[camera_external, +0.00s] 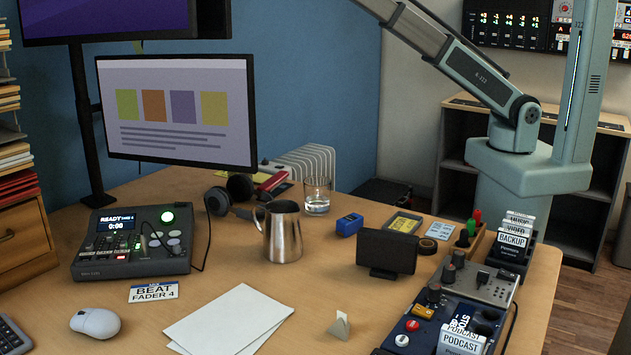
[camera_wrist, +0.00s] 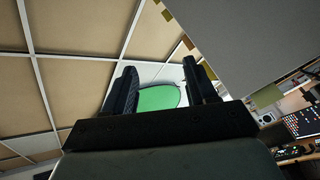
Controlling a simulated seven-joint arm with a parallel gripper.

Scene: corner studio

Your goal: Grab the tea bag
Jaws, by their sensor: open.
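A small pale, peaked piece (camera_external: 340,325) stands on the front of the desk, right of the white paper sheets; it looks like the tea bag, but it is too small to be sure. My gripper (camera_wrist: 160,68) shows only in the wrist view, with its two dark fingers apart. It faces ceiling panels and a wall, not the desk. A green rounded shape (camera_wrist: 158,97) shows between the fingers, seemingly beyond them. No tea bag shows in the wrist view. In the external view my arm runs out of the top of the picture, so the gripper is hidden there.
A metal pitcher (camera_external: 283,235), a glass (camera_external: 317,197) and a small dark screen (camera_external: 387,251) stand behind the pale piece. Paper sheets (camera_external: 228,318) lie to its left. A blue pedal box (camera_external: 418,328) and a grey control box (camera_external: 468,283) crowd its right.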

